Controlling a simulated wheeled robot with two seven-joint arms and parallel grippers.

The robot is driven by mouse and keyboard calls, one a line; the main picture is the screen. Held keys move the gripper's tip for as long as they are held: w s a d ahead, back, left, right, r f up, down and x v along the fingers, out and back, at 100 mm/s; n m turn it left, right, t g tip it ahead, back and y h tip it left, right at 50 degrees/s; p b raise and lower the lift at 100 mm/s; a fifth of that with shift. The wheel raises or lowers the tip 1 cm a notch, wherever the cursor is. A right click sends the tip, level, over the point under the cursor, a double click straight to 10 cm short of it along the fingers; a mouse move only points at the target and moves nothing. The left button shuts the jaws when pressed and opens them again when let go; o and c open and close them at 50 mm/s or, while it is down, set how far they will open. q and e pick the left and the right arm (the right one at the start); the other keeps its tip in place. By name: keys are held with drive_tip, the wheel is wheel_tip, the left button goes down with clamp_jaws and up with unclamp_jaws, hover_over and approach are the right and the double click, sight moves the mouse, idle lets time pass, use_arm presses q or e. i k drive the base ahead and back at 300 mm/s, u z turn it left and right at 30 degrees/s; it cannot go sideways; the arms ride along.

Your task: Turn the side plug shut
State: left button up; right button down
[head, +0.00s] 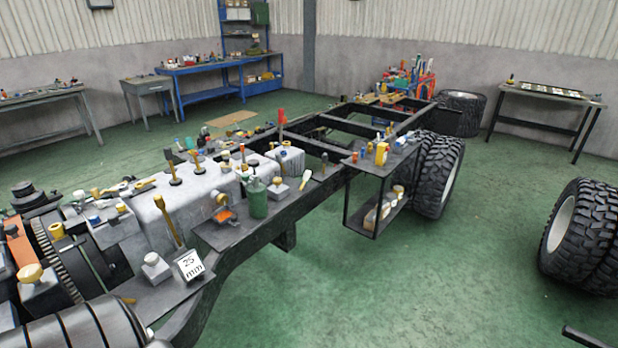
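The dark chassis frame (262,238) runs from the lower left to the back right. Grey block-shaped parts (200,205) sit on its near left part, with several yellow-topped pieces on them. A large yellow-tan knob (30,273) stands on a grey block at the left edge. I cannot tell which piece is the side plug, or whether it is shut. Neither of my grippers is in view.
A green bottle (257,198) stands on a side plate of the frame. A small dark shelf (378,200) holds small items. Large tyres (440,178) stand beside the frame, with more tyres (583,235) at right. A blue workbench (205,70) stands behind. The green floor right of centre is clear.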

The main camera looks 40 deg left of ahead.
sight(222, 199)
drive_tip(key=z, duration=0.05)
drive_tip(key=i, duration=1.8)
drive_tip(key=u, duration=1)
drive_tip(key=i, duration=1.1)
drive_tip(key=u, duration=1.4)
drive_tip(key=i, duration=0.25)
